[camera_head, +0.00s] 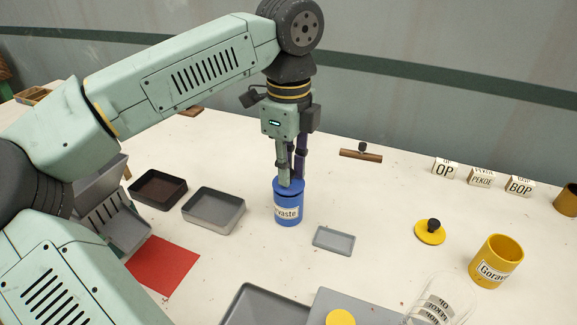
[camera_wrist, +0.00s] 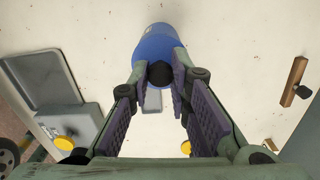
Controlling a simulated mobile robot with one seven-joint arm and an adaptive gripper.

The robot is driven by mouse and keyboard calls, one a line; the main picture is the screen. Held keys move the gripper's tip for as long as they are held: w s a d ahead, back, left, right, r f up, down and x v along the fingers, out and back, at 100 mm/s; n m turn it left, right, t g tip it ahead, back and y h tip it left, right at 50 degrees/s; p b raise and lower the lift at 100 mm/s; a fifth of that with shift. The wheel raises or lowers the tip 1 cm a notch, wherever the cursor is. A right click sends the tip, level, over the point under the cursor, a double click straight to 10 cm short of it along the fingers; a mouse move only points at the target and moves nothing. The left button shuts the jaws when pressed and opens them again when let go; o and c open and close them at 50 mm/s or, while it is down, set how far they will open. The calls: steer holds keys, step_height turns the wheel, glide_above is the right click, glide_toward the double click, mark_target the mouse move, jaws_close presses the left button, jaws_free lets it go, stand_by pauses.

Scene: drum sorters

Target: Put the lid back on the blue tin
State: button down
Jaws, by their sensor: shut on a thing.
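The blue tin (camera_head: 288,213) stands upright on the table, with a pale label reading "Waste". Its blue lid (camera_head: 297,187) is at the tin's top, and I cannot tell whether it is fully seated. My gripper (camera_head: 290,178) points straight down over the tin. In the wrist view, my gripper (camera_wrist: 160,74) is shut on the lid's dark knob (camera_wrist: 160,73), with a finger on each side. The tin's blue side (camera_wrist: 155,43) shows beyond the knob. My fingers hide part of the lid in the head view.
Left of the tin are a grey tray (camera_head: 214,220), a dark-filled tray (camera_head: 158,188) and a red mat (camera_head: 163,264). Farther right are a yellow lid (camera_head: 430,236) and an open yellow tin (camera_head: 495,252). Label blocks (camera_head: 482,178) stand behind.

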stand_by(0.4)
steer(key=c, duration=1.4)
jaws_free()
steer(key=shift+o, duration=0.2)
steer(key=o, duration=0.4)
steer(key=shift+r, duration=0.1)
steer(key=shift+r+p, duration=2.15)
steer(key=shift+r, duration=1.25)
